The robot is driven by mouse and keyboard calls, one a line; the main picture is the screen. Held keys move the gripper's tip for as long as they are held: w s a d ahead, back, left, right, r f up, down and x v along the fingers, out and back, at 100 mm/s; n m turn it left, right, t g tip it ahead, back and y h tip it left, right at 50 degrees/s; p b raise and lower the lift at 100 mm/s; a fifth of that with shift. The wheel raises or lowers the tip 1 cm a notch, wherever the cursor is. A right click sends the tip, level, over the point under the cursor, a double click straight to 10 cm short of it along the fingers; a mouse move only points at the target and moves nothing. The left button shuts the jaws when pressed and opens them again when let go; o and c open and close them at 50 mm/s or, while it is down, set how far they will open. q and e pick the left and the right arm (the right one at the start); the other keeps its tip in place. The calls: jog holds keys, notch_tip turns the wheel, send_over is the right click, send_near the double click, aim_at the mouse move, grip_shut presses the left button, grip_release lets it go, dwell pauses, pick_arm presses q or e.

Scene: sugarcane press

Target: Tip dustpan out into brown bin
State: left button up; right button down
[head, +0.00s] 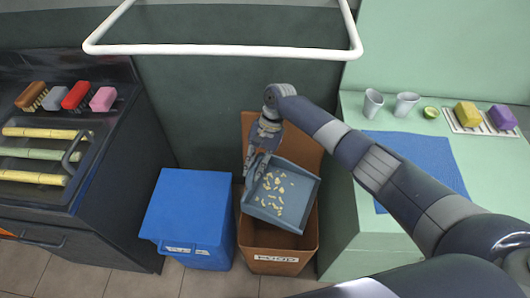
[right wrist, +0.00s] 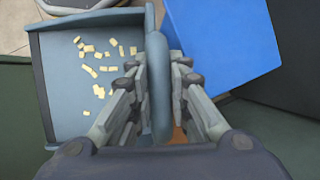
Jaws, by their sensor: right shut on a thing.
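The grey-blue dustpan (head: 295,187) is held over the open brown bin (head: 275,238) in the head view, slightly tilted. Several pale yellow bits (head: 272,183) lie in the pan. My right gripper (head: 258,165) is shut on the dustpan's handle; the right wrist view shows the fingers (right wrist: 158,90) on both sides of the handle, with the pan (right wrist: 75,110) and its bits to the left. The bin's front carries a white label, and its raised brown lid stands behind the pan. The pan hides most of the bin's opening. My left gripper is not in view.
A closed blue bin (head: 190,212) stands just left of the brown bin. At left, a dark counter holds several brushes and cane pieces (head: 45,154). At right, a green counter holds cups (head: 373,103), a blue mat (head: 425,155) and sponges on a rack.

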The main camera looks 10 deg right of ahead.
jog(key=shift+w+r, duration=0.1)
jog(key=shift+w, duration=0.45)
jog(key=shift+d+r+p, duration=0.1)
jog(key=shift+r+p, duration=0.1)
jog(key=shift+p, duration=0.15)
jog(key=shift+s+d+r+t+y+p, duration=0.25)
jog(key=shift+r+t+y+p, duration=0.2)
jog(key=shift+p, duration=0.25)
jog(key=shift+s+d+r+t+y, duration=0.2)
jog(key=shift+r+t+y, duration=0.05)
jog(key=shift+y, duration=0.1)
jog(key=shift+s+d+r+y, duration=0.15)
jog(key=shift+d+y, duration=0.1)
jog(key=shift+y, duration=0.15)
pick_arm(q)
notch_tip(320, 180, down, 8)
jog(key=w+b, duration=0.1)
jog(key=b, duration=0.9)
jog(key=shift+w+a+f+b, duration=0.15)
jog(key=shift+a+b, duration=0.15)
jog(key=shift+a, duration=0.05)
pick_arm(e)
jog(key=s+d+r+n+t+y, duration=0.2)
jog(key=s+d+r+t+y, duration=0.1)
jog(key=d+y, duration=0.3)
jog(key=shift+s+r+t+y, duration=0.2)
jog(key=shift+s+t+y, duration=0.45)
jog(key=shift+t+y, duration=0.05)
